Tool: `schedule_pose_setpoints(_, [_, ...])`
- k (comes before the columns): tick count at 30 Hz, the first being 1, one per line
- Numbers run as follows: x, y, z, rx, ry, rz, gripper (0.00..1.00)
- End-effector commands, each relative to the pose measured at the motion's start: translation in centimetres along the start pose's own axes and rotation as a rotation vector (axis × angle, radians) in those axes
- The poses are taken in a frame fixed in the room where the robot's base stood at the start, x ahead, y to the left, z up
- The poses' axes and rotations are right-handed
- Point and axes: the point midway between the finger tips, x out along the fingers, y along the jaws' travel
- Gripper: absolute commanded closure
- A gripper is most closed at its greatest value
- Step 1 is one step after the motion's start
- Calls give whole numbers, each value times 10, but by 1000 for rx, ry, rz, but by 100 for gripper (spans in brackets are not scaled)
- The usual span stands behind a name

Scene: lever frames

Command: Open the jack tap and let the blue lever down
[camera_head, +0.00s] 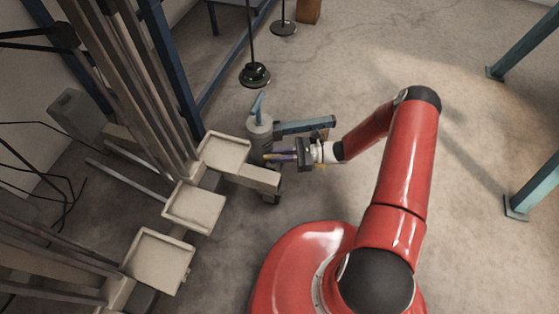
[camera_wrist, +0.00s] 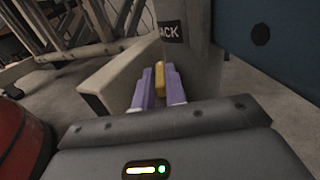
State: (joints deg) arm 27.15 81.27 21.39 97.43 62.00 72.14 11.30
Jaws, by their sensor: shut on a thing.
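The jack is a grey cylinder (camera_head: 260,130) left of my arm in the head view. Its grey body with a partly hidden label ending in "ACK" also shows in the wrist view (camera_wrist: 190,55). A blue lever arm (camera_head: 303,127) extends right from it, raised above the floor, and shows dark blue at upper right in the wrist view (camera_wrist: 268,38). A small light-blue handle (camera_head: 258,106) stands on top. My gripper (camera_head: 270,157) is at the jack's lower side, its purple fingers shut on a yellow tap (camera_wrist: 160,75). The head view barely shows the tap.
A beige beam (camera_head: 255,177) lies close by the gripper, below and left; its end shows left of the fingers in the wrist view (camera_wrist: 105,92). A tall frame with beige trays (camera_head: 195,207) stands left. A black-based post (camera_head: 254,75) is behind.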

Motion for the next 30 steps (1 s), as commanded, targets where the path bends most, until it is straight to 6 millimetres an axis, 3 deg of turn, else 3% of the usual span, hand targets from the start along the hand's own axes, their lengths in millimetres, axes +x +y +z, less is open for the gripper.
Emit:
schedule_pose_setpoints(9, [0, -1, 0, 1, 4, 13, 100])
schedule_pose_setpoints(10, [0, -1, 0, 1, 4, 13, 86])
schedule_pose_setpoints(15, [0, -1, 0, 0, 4, 11, 65])
schedule_pose_setpoints(30, [0, -2, 4, -1, 3, -40, 65])
